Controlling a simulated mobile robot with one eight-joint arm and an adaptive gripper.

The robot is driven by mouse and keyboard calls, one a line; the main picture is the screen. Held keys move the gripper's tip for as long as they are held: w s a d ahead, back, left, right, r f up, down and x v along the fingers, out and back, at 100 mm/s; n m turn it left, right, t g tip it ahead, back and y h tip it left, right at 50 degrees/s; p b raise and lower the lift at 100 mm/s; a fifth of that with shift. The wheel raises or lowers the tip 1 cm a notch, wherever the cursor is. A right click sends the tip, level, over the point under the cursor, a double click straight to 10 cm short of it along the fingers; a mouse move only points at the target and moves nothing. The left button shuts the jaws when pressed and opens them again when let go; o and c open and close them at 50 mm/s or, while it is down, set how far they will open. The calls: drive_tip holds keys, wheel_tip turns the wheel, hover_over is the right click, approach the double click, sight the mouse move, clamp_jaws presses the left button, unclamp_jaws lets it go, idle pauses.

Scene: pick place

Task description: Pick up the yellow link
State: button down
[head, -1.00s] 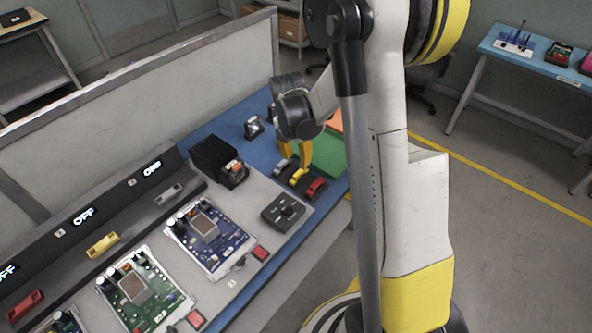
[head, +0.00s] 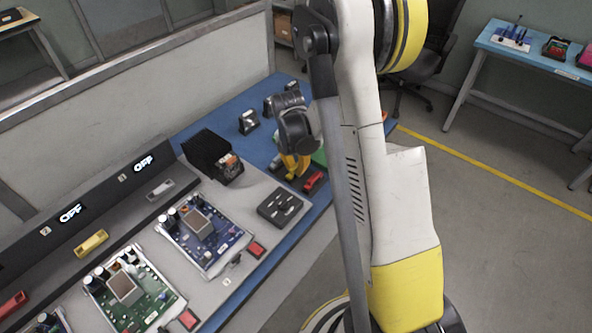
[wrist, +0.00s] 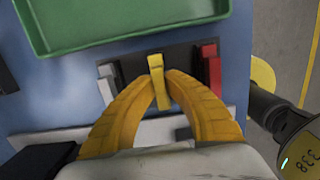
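The yellow link (wrist: 156,66) stands in the black holder (wrist: 184,64), between a grey link (wrist: 107,84) and a red link (wrist: 212,70). My gripper (wrist: 159,78) has its two yellow fingers closed in on both sides of the yellow link in the wrist view. The link looks to be still in its slot, level with its neighbours. In the head view my gripper (head: 293,168) is low over the holder, and its fingers hide the yellow link; the red link (head: 313,181) shows just right of it.
A green tray (wrist: 40,40) lies just beyond the holder. A black box (head: 212,160) and a dark slotted block (head: 280,207) stand near it. Circuit boards (head: 203,235) and a long console (head: 100,225) fill the left of the bench.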

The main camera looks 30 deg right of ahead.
sight(297, 165)
idle(0.4)
wheel_tip(297, 165, up, 4)
drive_tip(key=shift+r+p, duration=0.2)
drive_tip(key=shift+p, duration=0.95)
drive_tip(key=s+d+r+p, duration=0.4)
drive_tip(key=s+r+p, duration=0.2)
drive_tip(key=s+r, duration=0.4)
drive_tip(key=shift+s+d, duration=0.2)
drive_tip(key=shift+s, duration=0.2)
